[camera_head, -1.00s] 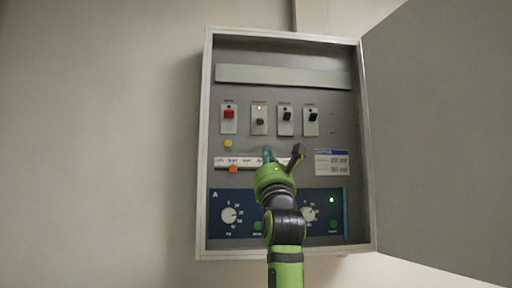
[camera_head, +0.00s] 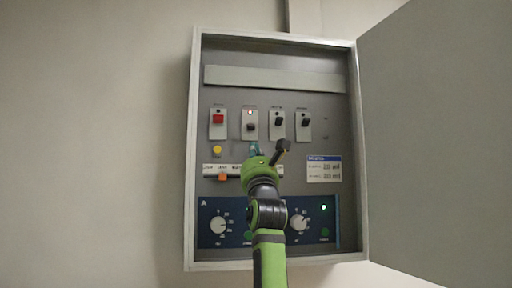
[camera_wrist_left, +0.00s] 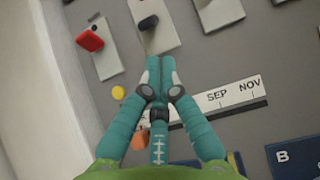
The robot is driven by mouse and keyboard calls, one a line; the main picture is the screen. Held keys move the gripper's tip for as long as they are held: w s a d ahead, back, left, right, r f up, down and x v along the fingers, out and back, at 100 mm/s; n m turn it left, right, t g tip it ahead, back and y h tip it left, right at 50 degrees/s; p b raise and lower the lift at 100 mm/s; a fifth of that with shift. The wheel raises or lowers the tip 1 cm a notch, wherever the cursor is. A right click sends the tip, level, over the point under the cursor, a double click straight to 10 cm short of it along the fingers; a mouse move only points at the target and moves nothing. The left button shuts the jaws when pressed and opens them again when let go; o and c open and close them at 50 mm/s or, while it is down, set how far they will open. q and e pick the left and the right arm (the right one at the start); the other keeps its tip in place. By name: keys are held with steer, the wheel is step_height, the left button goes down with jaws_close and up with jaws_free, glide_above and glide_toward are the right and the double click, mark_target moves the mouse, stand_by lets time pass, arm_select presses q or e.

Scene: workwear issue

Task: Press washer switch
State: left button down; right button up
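A row of switches sits in the open wall cabinet (camera_head: 196,80): a red one (camera_head: 218,118), then three dark ones (camera_head: 250,127) (camera_head: 278,121) (camera_head: 304,122). Their labels are too small to read, so I cannot tell which is the washer switch. My left gripper (camera_head: 254,149) is just below that switch. In the left wrist view, its teal fingers (camera_wrist_left: 160,40) are together and empty, overlapping the lower end of the second switch's plate (camera_wrist_left: 145,35); contact cannot be told. The right gripper is not in view.
A yellow button (camera_head: 217,150) and a month strip with an orange slider (camera_head: 222,177) lie below the switches. A blue panel with dials (camera_head: 218,225) fills the bottom. The open door (camera_head: 430,130) stands at the right.

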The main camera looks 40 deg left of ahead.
mark_target(251, 127)
arm_select(q)
steer(key=p+x, duration=0.1)
steer(key=x, duration=0.2)
steer(key=shift+s+r+p, duration=0.15)
steer(key=shift+p, duration=0.25)
steer(key=shift+w+a+r+p, duration=0.25)
steer(key=shift+w+a+p, duration=0.2)
steer(key=shift+p, duration=0.15)
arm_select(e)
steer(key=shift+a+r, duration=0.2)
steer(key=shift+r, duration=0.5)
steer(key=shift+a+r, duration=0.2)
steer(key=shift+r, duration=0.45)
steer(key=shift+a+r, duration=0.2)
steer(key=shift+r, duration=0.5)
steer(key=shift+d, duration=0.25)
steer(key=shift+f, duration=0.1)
arm_select(q)
steer(key=shift+s+d, duration=0.1)
steer(key=shift+h+b, duration=0.3)
steer(key=shift+b, duration=0.1)
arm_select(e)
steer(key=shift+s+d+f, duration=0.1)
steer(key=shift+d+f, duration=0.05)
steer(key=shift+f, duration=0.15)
